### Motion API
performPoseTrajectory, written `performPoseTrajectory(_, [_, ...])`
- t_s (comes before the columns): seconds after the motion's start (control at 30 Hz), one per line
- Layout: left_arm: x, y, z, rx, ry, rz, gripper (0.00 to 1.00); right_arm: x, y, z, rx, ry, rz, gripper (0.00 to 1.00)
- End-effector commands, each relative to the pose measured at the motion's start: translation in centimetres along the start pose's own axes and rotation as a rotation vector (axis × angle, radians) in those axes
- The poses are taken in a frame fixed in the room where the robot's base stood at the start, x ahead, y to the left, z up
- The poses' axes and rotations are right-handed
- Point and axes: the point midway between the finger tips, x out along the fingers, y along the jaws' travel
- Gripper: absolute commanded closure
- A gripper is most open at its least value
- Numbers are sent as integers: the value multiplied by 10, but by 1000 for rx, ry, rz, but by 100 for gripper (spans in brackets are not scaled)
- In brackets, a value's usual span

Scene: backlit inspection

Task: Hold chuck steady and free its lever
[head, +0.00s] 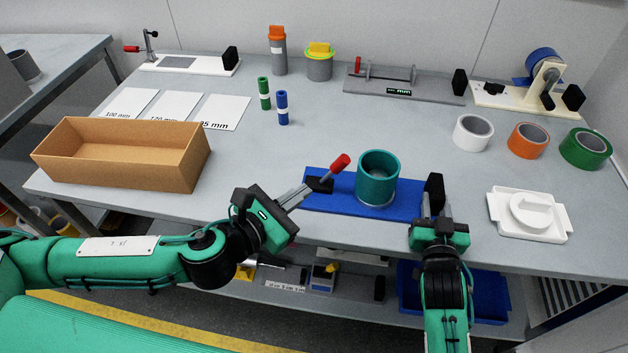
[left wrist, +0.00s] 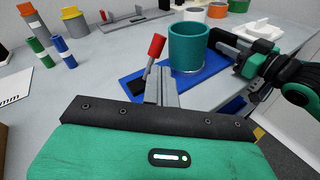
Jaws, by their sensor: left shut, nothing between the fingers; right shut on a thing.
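The chuck has a blue base (head: 345,202) lying near the table's front edge, also in the left wrist view (left wrist: 137,84). A hollow teal cylinder (head: 377,180) stands upright on it. The lever's red handle (head: 340,163) slants up to the right at the base's left end. It shows in the left wrist view (left wrist: 157,46). My left gripper (head: 302,191) is shut and empty, its fingertips close to the lever's foot; I cannot tell whether they touch. My right gripper (head: 432,209) is shut on the black block (head: 434,187) at the base's right end.
A cardboard box (head: 120,168) stands left. White, orange and green tape rolls (head: 528,140) and a white fixture (head: 529,214) are at right. Green and blue cylinders (head: 282,107) stand behind the chuck, with more fixtures (head: 405,84) along the back. The table's middle is clear.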

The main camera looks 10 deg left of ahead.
Motion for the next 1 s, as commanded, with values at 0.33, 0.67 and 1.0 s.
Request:
performPoseTrajectory(0.33, [-27, 0, 0, -1, 0, 0, 100, 0, 0, 3, -1, -6, 1, 100])
performPoseTrajectory(0.67, [-27, 0, 0, -1, -1, 0, 100, 0, 0, 2, -1, -5, 0, 49])
performPoseTrajectory(1.0, [-26, 0, 0, -1, -1, 0, 100, -2, 0, 1, 0, -2, 0, 47])
